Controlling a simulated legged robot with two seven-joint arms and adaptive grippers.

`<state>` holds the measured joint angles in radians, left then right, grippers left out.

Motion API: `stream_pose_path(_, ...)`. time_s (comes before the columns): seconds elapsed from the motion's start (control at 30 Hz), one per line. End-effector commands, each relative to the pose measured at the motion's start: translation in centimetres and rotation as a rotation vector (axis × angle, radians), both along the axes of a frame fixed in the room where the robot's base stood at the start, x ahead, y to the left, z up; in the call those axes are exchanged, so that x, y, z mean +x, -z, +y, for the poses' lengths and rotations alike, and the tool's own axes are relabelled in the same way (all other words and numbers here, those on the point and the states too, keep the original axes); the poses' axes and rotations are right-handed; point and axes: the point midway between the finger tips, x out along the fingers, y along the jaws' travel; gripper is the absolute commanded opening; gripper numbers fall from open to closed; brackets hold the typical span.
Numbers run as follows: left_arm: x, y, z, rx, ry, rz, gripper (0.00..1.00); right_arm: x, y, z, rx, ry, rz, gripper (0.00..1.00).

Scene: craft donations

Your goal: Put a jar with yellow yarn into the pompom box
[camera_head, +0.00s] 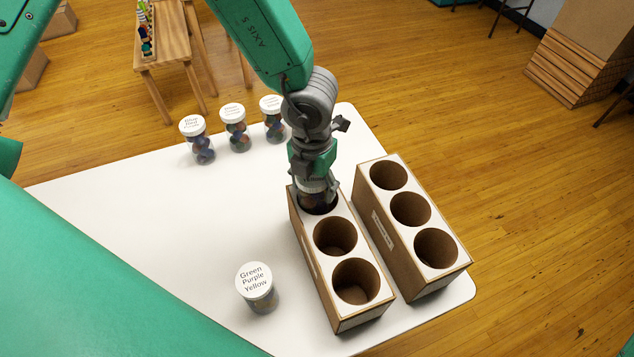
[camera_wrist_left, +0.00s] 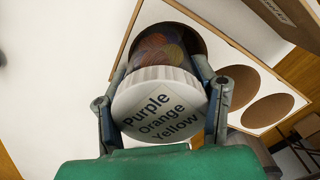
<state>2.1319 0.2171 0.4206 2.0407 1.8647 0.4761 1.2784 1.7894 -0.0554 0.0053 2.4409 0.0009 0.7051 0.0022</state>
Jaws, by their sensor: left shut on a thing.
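My left gripper (camera_head: 317,188) is shut on a jar with a white lid reading "Purple Orange Yellow" (camera_wrist_left: 160,105). The jar points down at the far hole of the nearer cardboard box (camera_head: 343,322); its lower part appears to be in the hole. In the left wrist view the fingers grip either side of the lid. The box's middle and near holes are empty. Another jar, lid reading "Green Purple Yellow" (camera_head: 256,287), stands on the table left of the box. My right gripper is not in view.
A second cardboard box (camera_head: 428,278) with three empty holes stands to the right; the box labels are too small to read. Three jars (camera_head: 198,140) (camera_head: 236,128) (camera_head: 272,118) stand at the white table's (camera_head: 150,210) far edge. The table's middle is clear.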

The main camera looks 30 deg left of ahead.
Motion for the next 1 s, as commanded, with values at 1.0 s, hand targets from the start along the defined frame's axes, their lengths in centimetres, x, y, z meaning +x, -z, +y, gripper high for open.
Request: stream_pose_path(1.0, -0.07, -0.27, -0.91, 0.011, 0.001, 0.0, 0.03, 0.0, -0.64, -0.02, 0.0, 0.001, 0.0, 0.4)
